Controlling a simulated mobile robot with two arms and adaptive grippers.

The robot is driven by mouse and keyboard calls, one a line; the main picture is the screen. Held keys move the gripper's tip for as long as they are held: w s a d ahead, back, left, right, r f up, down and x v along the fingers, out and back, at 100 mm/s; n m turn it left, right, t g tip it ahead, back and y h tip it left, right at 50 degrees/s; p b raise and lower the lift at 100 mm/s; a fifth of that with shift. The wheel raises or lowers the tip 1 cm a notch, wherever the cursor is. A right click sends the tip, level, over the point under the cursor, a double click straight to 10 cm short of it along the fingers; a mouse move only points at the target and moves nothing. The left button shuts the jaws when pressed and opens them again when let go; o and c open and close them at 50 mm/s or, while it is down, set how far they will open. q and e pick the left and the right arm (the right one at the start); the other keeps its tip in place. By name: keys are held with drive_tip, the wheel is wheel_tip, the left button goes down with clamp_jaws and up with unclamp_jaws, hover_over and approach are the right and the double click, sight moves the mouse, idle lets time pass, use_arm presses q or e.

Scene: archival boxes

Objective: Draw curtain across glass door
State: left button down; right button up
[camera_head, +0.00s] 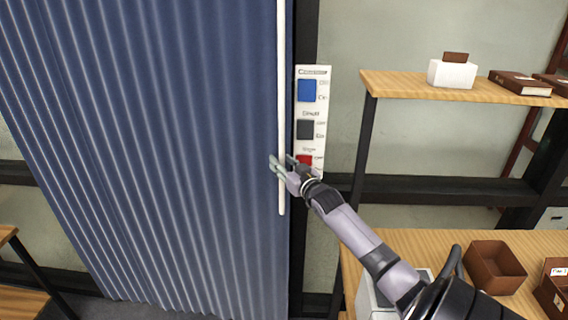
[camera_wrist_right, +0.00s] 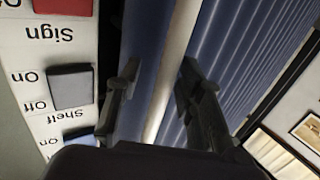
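A blue pleated curtain (camera_head: 150,130) hangs across the left half of the head view, with its right edge at a dark upright frame. A white rod (camera_head: 281,90) hangs along that edge. My right gripper (camera_head: 281,163) is at the lower part of the rod. In the right wrist view, the right gripper's fingers (camera_wrist_right: 157,88) are apart, with the white rod (camera_wrist_right: 170,75) between them and gaps visible beside it. The curtain (camera_wrist_right: 235,50) fills the background there. No glass door can be made out clearly; what lies behind the curtain is hidden. My left gripper is not in view.
A white switch panel (camera_head: 312,112) with blue, dark and red switches is on the wall just right of the rod, close to my gripper. Wooden shelves (camera_head: 400,85) with boxes stand at right. A brown open box (camera_head: 496,270) sits on the lower shelf.

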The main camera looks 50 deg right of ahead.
drive_tip(key=shift+a, duration=0.1)
drive_tip(key=v, duration=1.2)
drive_tip(key=shift+s, duration=0.1)
idle(0.3)
